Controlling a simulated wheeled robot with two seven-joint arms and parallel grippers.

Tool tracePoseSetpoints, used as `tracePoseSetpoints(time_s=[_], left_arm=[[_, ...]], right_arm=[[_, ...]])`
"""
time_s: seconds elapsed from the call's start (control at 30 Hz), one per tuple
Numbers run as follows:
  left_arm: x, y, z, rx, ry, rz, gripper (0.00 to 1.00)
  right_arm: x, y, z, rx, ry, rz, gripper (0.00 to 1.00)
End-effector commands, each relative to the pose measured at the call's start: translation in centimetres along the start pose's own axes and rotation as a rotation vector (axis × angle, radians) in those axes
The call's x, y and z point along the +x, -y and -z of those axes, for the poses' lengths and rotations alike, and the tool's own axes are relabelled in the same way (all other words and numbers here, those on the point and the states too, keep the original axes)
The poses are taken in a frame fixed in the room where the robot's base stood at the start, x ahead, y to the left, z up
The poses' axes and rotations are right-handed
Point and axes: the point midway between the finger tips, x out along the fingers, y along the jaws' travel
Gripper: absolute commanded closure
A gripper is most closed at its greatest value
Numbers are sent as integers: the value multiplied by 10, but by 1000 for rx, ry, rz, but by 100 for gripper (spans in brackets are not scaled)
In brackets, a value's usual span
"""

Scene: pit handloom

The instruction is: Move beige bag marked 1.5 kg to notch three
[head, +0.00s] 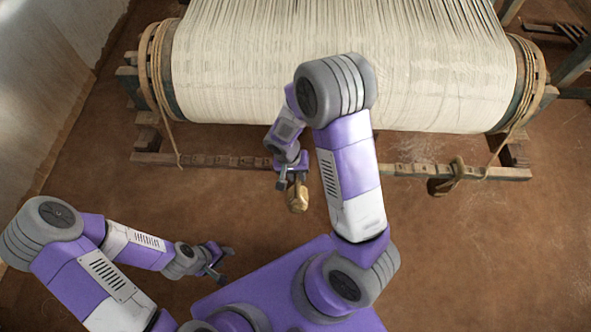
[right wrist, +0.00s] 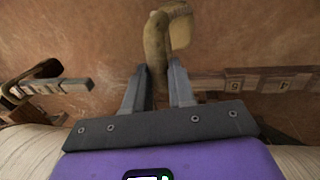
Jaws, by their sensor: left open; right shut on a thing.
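A small beige-tan bag (head: 297,198) hangs below my right gripper (head: 291,181), in front of the notched bar (head: 225,161). In the right wrist view the bag (right wrist: 157,45) extends from between the fingers of my right gripper (right wrist: 158,85), which is shut on its neck. No weight mark is readable on it. The bar (right wrist: 205,84) passes behind the fingers there, with number plates 5 (right wrist: 234,86) and 4 (right wrist: 282,84) to the right; notch three is not visible there. My left gripper (head: 217,263) is open and empty at the lower left.
A large roller of cream warp (head: 340,70) lies behind the bar, with rope (head: 155,70) at its left end. A brown object (head: 446,182) with a loop is at the bar's right part. The earthen floor (head: 490,250) at right is clear.

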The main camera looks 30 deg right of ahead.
Motion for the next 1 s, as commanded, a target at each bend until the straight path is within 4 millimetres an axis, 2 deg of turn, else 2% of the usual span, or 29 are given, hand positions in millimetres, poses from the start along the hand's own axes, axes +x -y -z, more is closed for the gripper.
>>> tracePoseSetpoints(time_s=[1.0], left_arm=[[20, 7, 1, 0, 0, 0, 57]], right_arm=[[-4, 0, -73, -4, -3, 2, 100]])
